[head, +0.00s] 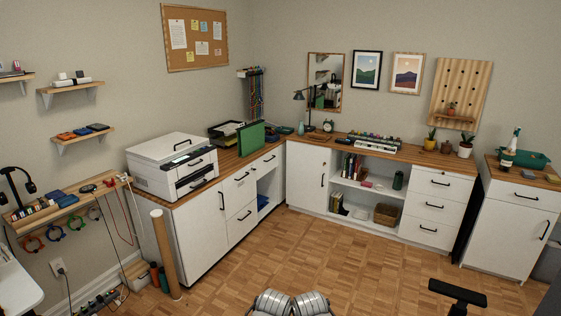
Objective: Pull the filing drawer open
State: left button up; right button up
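White drawer fronts with black handles show in the head view, all flush with their cabinets. On the left run, a deep lower drawer (240,226) sits under an upper drawer (237,184). On the right run, a stack of drawers has a top drawer (441,184), a middle drawer (434,208) and a bottom drawer (428,230). No label shows which one is the filing drawer; the deep lower one on the left looks most like it.
The wooden floor (320,255) before the cabinets is mostly clear. A printer (172,165) stands on the left counter, with a brown post (165,255) in front of it. A black armrest-like part (457,293) and rounded metallic shapes (272,303) show at the bottom.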

aim_at(240, 188)
jog(key=i, duration=3.65)
jog(key=i+u, duration=0.25)
jog(key=u, duration=0.65)
jog(key=i+l, duration=0.05)
